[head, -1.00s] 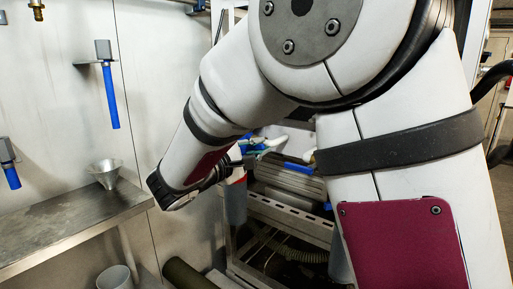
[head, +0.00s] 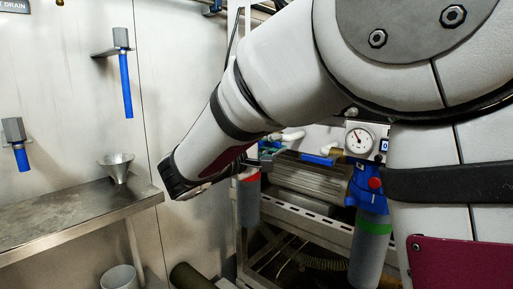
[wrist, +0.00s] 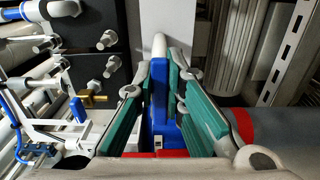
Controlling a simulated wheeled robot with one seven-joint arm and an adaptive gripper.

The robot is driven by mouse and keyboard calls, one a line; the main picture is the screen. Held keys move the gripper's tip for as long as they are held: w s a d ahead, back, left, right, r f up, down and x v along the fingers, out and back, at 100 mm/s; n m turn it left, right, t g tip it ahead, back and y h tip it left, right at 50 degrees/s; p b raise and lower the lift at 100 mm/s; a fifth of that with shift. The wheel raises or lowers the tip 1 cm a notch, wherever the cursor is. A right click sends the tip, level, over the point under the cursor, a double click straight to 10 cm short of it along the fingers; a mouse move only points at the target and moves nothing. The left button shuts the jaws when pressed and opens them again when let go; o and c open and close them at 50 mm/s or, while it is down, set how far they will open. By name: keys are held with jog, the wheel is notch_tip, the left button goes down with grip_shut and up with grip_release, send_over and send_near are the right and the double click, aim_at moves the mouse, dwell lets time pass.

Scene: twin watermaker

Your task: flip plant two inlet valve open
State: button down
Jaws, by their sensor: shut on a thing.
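In the wrist view my gripper (wrist: 166,72) has its green-padded fingers on both sides of a narrow upright blue part (wrist: 160,112), which looks like a valve handle. It is shut on this part. A pale rounded end (wrist: 160,46) shows just beyond the part, and a red band lies below it. In the head view my arm hides most of the gripper; only a bit of blue and green shows past the wrist. Another blue lever (head: 318,159) lies about level to the right, apart from my gripper. I cannot read which plant the held handle belongs to.
A grey canister with a red band (head: 248,200) hangs below my wrist. A pressure gauge (head: 359,140) and a blue filter head (head: 364,186) stand at right. A steel shelf (head: 70,225) with a funnel (head: 117,167) is at left. White pipes and brass fittings (wrist: 92,100) crowd the gripper's left.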

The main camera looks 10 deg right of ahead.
jog(key=c, duration=1.6)
grip_release()
jog(key=shift+c, duration=0.2)
jog(key=shift+a, duration=0.1)
jog(key=v, duration=1.2)
jog(key=shift+f, duration=0.1)
